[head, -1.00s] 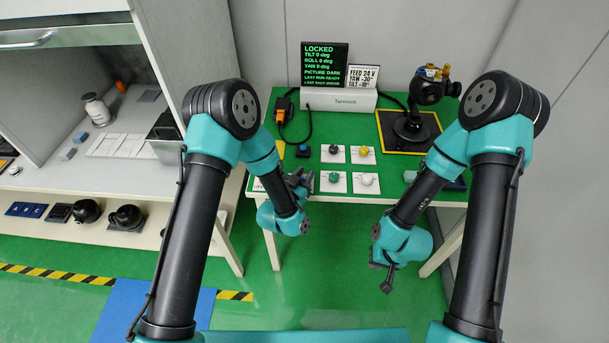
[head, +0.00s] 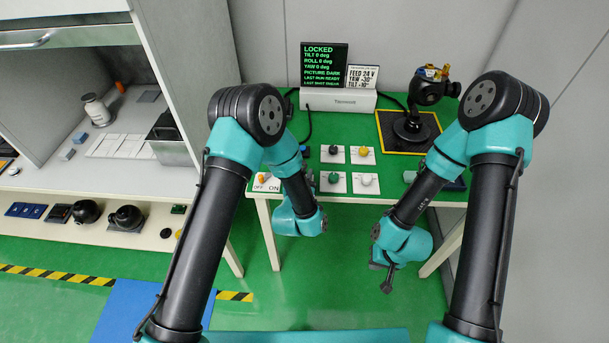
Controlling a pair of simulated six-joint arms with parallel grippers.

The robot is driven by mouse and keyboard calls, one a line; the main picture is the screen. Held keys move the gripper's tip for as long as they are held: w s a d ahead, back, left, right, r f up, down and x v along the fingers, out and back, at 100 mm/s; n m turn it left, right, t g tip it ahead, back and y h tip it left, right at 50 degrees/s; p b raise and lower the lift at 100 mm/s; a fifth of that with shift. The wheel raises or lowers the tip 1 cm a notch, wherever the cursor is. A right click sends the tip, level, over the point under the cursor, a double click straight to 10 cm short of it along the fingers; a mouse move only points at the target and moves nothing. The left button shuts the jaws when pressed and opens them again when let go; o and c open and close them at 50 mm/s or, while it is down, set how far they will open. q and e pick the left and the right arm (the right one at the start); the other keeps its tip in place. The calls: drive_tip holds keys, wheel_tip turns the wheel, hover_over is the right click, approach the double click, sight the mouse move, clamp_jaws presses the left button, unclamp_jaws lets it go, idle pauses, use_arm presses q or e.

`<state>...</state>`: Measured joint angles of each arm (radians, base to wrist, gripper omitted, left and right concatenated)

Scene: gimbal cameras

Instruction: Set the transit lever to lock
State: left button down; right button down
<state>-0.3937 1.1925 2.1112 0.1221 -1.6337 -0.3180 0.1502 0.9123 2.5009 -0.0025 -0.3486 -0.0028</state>
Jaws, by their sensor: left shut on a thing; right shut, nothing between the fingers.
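The black gimbal camera (head: 428,92), with a brass-coloured part on top, stands on a yellow-edged black mat (head: 436,138) at the back right of the green table. I cannot make out a transit lever on it for certain. The screen (head: 323,66) reads LOCKED, with tilt, roll and yaw at 0 deg. My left wrist is at the table's front edge, and its jaws are hidden behind my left forearm. My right gripper (head: 386,285) is shut and empty, hanging low in front of the table, well away from the camera.
Small white plates with black, yellow, green and white knobs (head: 333,181) sit mid-table. An OFF/ON switch plate (head: 265,183) is at the left front corner. A grey shelf bench (head: 60,195) stands left.

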use_arm(q)
drive_tip(key=shift+w+d+n+t+y, duration=0.15)
drive_tip(key=shift+n+t+y, duration=0.15)
drive_tip(key=shift+n+y, duration=0.95)
drive_tip(key=shift+m+y, duration=0.25)
drive_tip(key=c, duration=1.1)
unclamp_jaws()
drive_tip(key=shift+o, duration=0.2)
